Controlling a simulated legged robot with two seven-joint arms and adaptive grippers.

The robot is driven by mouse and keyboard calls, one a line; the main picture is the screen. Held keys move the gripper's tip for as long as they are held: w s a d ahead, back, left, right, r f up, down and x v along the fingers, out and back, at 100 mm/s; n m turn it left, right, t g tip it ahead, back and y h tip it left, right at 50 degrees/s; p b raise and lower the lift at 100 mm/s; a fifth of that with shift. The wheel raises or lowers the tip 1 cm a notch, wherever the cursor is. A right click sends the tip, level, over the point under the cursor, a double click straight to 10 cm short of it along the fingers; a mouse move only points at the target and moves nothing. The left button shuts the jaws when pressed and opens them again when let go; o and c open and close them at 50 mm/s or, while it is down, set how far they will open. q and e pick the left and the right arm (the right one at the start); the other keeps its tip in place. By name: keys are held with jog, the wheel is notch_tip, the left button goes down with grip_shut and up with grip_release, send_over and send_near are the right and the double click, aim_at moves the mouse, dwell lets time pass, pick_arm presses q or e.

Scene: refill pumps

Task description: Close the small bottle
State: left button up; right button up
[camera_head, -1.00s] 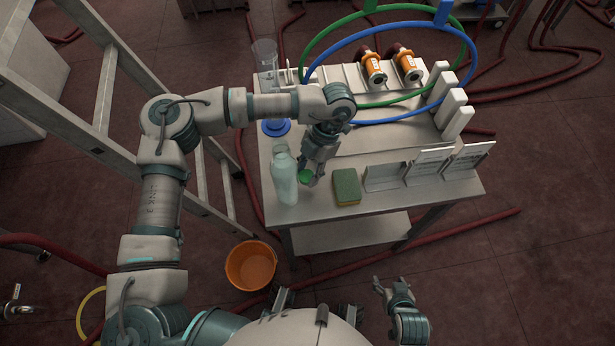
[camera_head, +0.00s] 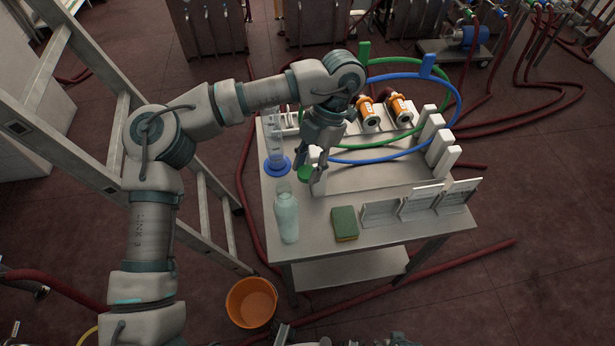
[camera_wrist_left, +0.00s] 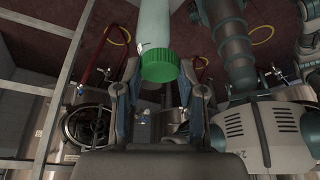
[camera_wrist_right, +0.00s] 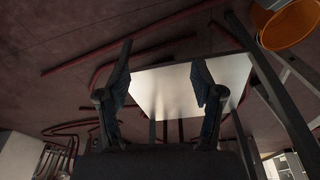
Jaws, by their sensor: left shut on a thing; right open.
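The small bottle (camera_head: 287,217) is pale and translucent and stands upright near the left edge of the steel table. Its neck (camera_head: 283,188) appears uncovered in the head view. My left gripper (camera_head: 308,178) is shut on a green cap (camera_head: 304,173), above and right of the bottle's neck in the head view. In the left wrist view, the green cap (camera_wrist_left: 160,67) sits between the fingertips and overlaps a pale cylinder (camera_wrist_left: 154,25); contact there cannot be told. My right gripper (camera_wrist_right: 163,58) is open and empty, with the table's steel surface beyond its fingers.
A green and yellow sponge (camera_head: 344,223) lies right of the bottle. A clear cylinder on a blue base (camera_head: 278,166) stands behind it. Upright sign holders (camera_head: 420,201) line the front right. An orange bucket (camera_head: 251,302) and a ladder (camera_head: 115,90) stand beside the table.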

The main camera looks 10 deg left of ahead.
aim_at(302, 175)
pick_arm(q)
jog(key=shift+r+p, duration=0.5)
jog(key=shift+r, duration=1.2)
pick_arm(e)
jog(key=shift+f, duration=1.9)
jog(key=shift+w, duration=0.1)
jog(key=shift+o, duration=0.2)
